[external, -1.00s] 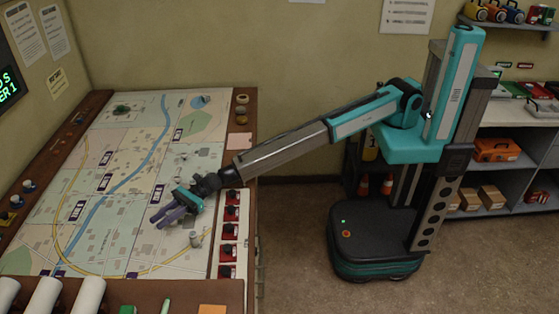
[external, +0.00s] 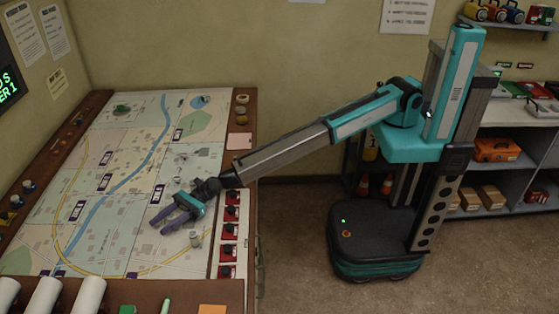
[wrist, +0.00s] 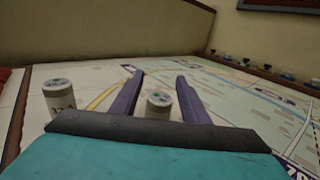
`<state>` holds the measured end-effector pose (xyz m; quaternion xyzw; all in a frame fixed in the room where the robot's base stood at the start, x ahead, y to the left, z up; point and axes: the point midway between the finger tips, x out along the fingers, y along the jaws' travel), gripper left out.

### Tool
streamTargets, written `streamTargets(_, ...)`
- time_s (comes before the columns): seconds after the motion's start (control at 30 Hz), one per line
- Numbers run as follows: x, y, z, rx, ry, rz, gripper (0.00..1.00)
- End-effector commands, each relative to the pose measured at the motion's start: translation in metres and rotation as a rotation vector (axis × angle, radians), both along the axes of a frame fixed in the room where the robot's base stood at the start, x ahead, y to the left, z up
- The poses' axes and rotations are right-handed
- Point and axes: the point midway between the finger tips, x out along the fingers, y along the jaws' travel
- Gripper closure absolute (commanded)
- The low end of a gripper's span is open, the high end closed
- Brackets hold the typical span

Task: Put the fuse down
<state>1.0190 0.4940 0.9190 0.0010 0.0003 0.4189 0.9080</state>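My gripper (external: 165,221) is low over the right part of the map table (external: 110,262), fingers pointing left. In the wrist view, its two dark purple fingers (wrist: 157,90) stand apart. A pale, round-topped fuse (wrist: 158,103) is between them, upright, with a gap showing on each side; its lower part is hidden by the gripper body. A second, similar pale cylinder (wrist: 59,97) with dark marking stands upright outside the fingers, to the left. It also shows in the external view (external: 195,239), beside the gripper. The fuse between the fingers is not clear in the external view.
A row of red switch units (external: 229,228) runs along the table's right edge. White rolls (external: 45,296) lie at the front left. The map's middle is mostly clear.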

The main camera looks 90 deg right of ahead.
Motion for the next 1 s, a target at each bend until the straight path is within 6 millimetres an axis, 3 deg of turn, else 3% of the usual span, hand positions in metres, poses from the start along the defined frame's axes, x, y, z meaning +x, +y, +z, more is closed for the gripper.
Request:
streamTargets(0.5, 0.0, 0.0, 0.005, 0.0, 0.0, 0.0, 0.59)
streamTargets(1.0, -0.031, -0.035, 0.001, 0.0, 0.0, 0.0, 0.59)
